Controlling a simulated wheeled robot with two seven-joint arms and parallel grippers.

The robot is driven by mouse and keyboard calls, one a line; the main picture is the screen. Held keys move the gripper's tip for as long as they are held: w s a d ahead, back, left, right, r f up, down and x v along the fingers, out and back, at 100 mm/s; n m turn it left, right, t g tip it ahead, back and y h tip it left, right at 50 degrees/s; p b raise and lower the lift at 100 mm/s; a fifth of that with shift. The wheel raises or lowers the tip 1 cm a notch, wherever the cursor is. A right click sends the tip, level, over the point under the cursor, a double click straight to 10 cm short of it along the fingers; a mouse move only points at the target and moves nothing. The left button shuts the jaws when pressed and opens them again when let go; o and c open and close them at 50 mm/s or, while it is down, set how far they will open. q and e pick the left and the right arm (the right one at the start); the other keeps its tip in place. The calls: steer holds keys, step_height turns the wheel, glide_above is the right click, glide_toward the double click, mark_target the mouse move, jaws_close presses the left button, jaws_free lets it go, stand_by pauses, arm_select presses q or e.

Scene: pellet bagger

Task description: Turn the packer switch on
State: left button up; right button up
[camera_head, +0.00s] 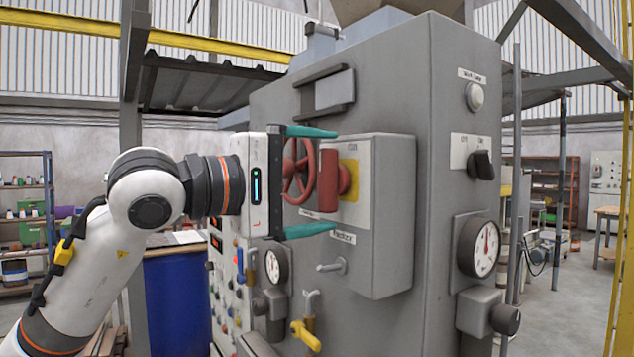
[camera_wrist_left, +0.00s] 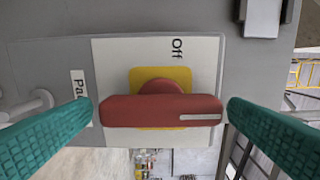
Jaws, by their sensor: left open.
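The packer switch (camera_head: 329,181) is a red bar handle on a yellow square and white plate, on the front of a grey box. It stands upright in the head view. In the left wrist view the handle (camera_wrist_left: 160,110) lies crosswise, its white-marked end toward the right, the side where the word "Off" is printed. A partly hidden label starting "Pac" is at the left. My left gripper (camera_head: 326,181) has its teal fingers open, one above and one below the handle. In the left wrist view the fingertips (camera_wrist_left: 161,107) flank the handle's two ends; contact is unclear. My right gripper is out of view.
A red handwheel (camera_head: 299,172) is just behind the gripper. Below are a gauge (camera_head: 276,266), a yellow valve handle (camera_head: 305,335) and a peg (camera_head: 332,267). On the cabinet's right face are a black knob (camera_head: 481,164) and another gauge (camera_head: 484,246). A blue drum (camera_head: 177,300) stands left.

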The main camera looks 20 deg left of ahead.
arm_select(q)
steer(key=b+v, duration=0.3)
steer(key=v, duration=0.8)
steer(key=shift+s+a, duration=0.25)
steer(key=shift+s, duration=0.05)
